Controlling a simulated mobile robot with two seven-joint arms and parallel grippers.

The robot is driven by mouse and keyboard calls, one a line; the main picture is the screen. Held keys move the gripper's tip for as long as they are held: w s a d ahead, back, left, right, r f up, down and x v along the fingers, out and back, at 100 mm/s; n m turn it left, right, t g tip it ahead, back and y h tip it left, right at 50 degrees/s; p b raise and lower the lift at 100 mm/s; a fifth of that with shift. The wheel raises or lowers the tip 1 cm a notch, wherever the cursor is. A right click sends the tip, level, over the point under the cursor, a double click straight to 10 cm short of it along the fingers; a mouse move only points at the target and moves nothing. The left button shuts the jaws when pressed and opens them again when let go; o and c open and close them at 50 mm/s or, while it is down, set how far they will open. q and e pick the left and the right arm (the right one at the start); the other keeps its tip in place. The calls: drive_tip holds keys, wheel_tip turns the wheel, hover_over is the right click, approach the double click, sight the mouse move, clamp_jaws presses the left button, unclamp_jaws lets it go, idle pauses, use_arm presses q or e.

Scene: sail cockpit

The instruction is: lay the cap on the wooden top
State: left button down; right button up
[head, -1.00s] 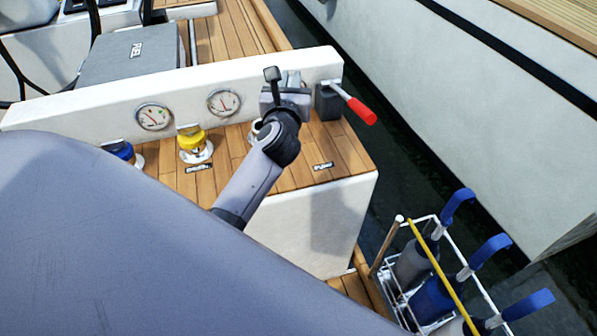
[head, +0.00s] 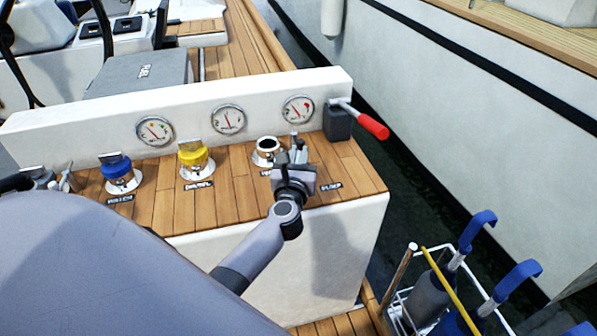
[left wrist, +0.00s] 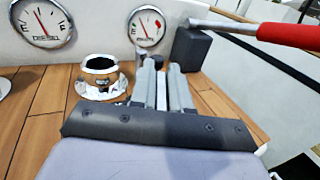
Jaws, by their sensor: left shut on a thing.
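The wooden top (head: 230,186) is a planked ledge below the white gauge panel; it also shows in the left wrist view (left wrist: 37,138). My left gripper (head: 298,152) is over its right part, to the right of an open chrome filler neck (head: 266,150) with a dark mouth. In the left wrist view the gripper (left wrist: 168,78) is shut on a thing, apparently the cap. A small dark part (left wrist: 156,60) shows by the fingertips. The cap's shape is mostly hidden, and I cannot tell whether it touches the wood. My right gripper is not in view.
Blue (head: 117,172) and yellow (head: 195,158) capped fillers stand to the left. A red-handled lever (head: 368,124) on a dark block is close at right. Beyond the top's right edge is water. A wire rack (head: 405,285) with winch handles is at lower right.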

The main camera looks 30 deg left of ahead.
use_arm(q)
wheel_tip(320, 180, down, 3)
drive_tip(key=shift+f+b, duration=0.1)
drive_tip(key=shift+b, duration=0.45)
drive_tip(key=shift+f, duration=0.2)
drive_tip(key=c, duration=1.1)
unclamp_jaws()
